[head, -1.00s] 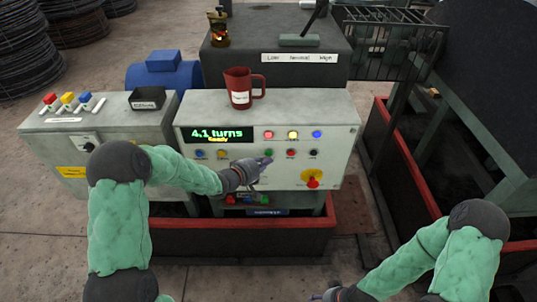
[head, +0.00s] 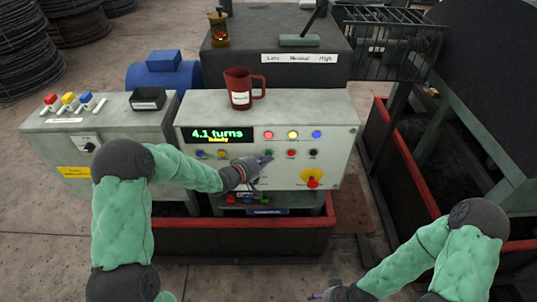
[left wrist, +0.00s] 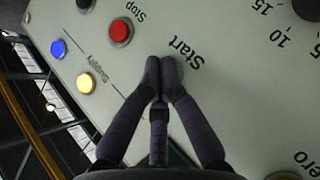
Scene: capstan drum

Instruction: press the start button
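The grey control panel (head: 210,170) faces me, with a lit display (head: 219,135) reading 4.1 turns. The green button (head: 268,153) sits in its lower button row, just by my left fingertips. My left gripper (head: 264,160) is shut, with nothing held, pointing at the panel. In the left wrist view, my left fingertips (left wrist: 160,62) are together beside the printed word Start (left wrist: 186,52). They cover most of the Start button there; only a grey edge shows. I cannot tell whether they touch it. My right gripper (head: 325,296) is at the bottom edge, mostly cut off.
A red Stop button (left wrist: 120,32) and a yellow lamp (left wrist: 86,83) are near the fingers. A yellow-backed red knob (head: 312,181) is lower right on the panel. A red mug (head: 239,88) stands on top. A red-edged trough (head: 280,240) lies below.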

